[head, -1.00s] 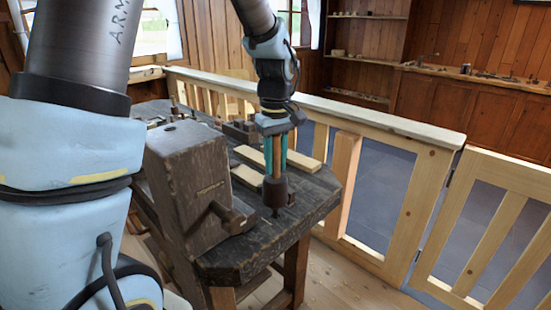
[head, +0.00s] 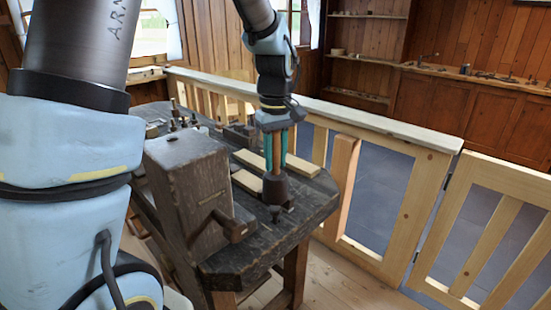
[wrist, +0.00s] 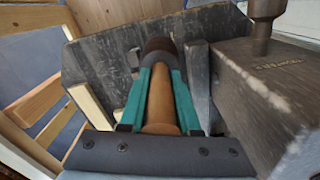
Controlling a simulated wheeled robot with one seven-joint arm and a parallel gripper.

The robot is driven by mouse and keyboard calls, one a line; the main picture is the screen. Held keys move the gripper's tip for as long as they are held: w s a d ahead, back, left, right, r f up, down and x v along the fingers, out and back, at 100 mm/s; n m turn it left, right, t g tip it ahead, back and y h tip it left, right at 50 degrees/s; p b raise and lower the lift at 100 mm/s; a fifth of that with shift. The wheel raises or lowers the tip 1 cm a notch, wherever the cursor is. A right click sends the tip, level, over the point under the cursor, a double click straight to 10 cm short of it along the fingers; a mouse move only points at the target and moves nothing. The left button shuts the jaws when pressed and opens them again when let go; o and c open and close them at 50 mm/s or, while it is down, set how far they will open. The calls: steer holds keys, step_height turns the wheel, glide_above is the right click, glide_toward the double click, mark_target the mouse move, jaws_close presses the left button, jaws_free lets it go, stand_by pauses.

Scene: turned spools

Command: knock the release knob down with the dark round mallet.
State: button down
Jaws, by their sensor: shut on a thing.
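My gripper (head: 276,150) has teal fingers and is shut on the wooden handle of the dark round mallet (head: 275,189). The mallet hangs upright, head down, over the right part of the dark bench top. A small dark knob-like piece (head: 275,212) shows just below the head; it may be the release knob. I cannot tell whether the head touches it. In the wrist view the handle (wrist: 162,105) runs between the fingers to the dark head (wrist: 158,48), which hides what lies beneath it.
A tall weathered wooden block (head: 185,165) with a projecting wooden lever (head: 232,226) stands left of the mallet on the bench (head: 250,262). Pale wooden strips (head: 247,181) lie behind the mallet. A wooden railing (head: 400,200) runs behind and to the right.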

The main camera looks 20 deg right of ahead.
mark_target(275, 175)
steer(key=shift+f+b, duration=1.2)
steer(key=shift+f, duration=0.9)
steer(key=shift+r, duration=0.15)
step_height(275, 175, up, 3)
steer(key=p, duration=0.3)
steer(key=shift+r, duration=0.15)
